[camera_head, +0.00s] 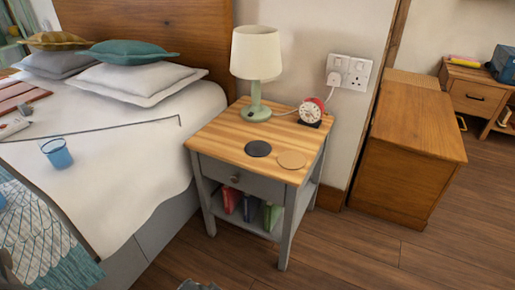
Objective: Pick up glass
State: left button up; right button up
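No gripper touches the blue glass. Only small dark grey pieces, probably of my own body, show at the bottom edge and bottom left corner. I cannot make out any gripper fingers.
Cushions (128,53) lie at the bed's head. A wooden cabinet (415,130) stands right. Floor (380,255) is clear at front right.

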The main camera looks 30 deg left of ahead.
aim_at(56, 149)
jog(key=u, duration=2.2)
